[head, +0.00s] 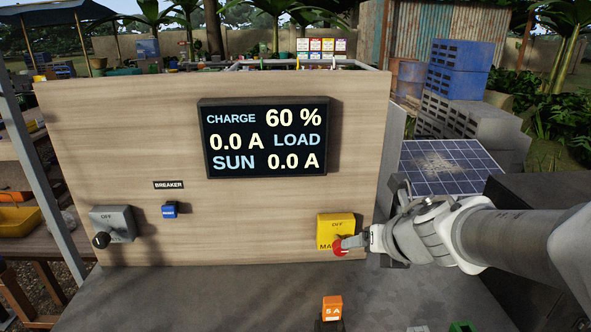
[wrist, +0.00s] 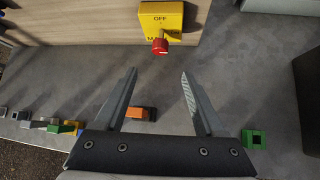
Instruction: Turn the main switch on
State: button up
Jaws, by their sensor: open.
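The main switch is a yellow box (head: 336,229) with a red knob (head: 340,247), low on the right of the wooden panel. The box reads OFF at its top; its lower label is partly covered. In the wrist view the yellow box (wrist: 158,20) and red knob (wrist: 160,46) are at the top centre. My gripper (wrist: 158,74) is open and empty, its fingertips spread just short of the knob and apart from it. In the head view my gripper (head: 366,239) comes in from the right beside the knob; its fingers are hard to make out.
A display (head: 265,138) reads charge 60 %, load 0.0 A, sun 0.0 A. A grey OFF switch (head: 112,222) and blue breaker (head: 169,210) are on the panel's left. An orange 5 A piece (head: 332,308) and green piece (wrist: 254,138) stand on the grey surface.

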jog(key=shift+p+v, duration=0.35)
jog(key=shift+v, duration=0.75)
jog(key=s+d+r+m+t+h+p, duration=0.1)
jog(key=d+r+m+h+p, duration=0.2)
jog(key=r+m, duration=0.55)
jog(key=d+r+m+t+h+p, duration=0.25)
jog(key=d+r+m, duration=0.2)
jog(key=m, duration=0.75)
jog(key=s+a+f+m+g+y+p, duration=0.2)
jog(key=s+a+m+g+y+p, duration=0.1)
jog(key=s+a+m+g, duration=0.4)
jog(key=s+a+m, duration=0.3)
jog(key=s+m, duration=0.3)
jog(key=m, duration=0.2)
jog(key=shift+s+f+y, duration=0.15)
jog(key=shift+s+y, duration=0.1)
jog(key=shift+y, duration=0.1)
